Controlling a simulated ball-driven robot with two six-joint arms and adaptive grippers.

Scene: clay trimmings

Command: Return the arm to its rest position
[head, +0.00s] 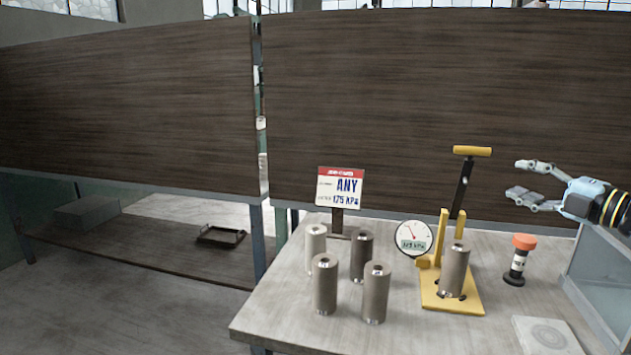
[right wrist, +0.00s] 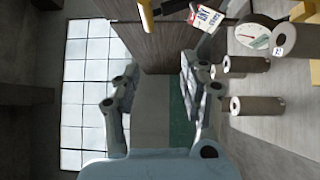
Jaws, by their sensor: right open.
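My right gripper (head: 527,182) is at the right of the head view, raised above the table's right side. Its two fingers are spread and nothing is between them. In the right wrist view, the open fingers (right wrist: 155,95) frame a gap with the panel and floor behind. The gripper is apart from the yellow press (head: 452,293) and the orange-capped black object (head: 518,258), which stands below it on the table. My left gripper is not in view.
The table (head: 270,325) holds several grey cylinders (head: 325,285), one in the yellow press. A gauge (head: 413,238) reads about 125 kPa, hard to read. A sign (head: 340,188) says ANY, 175 kPa. A pale square plate (head: 546,336) lies front right. A dark panel (head: 450,100) stands behind.

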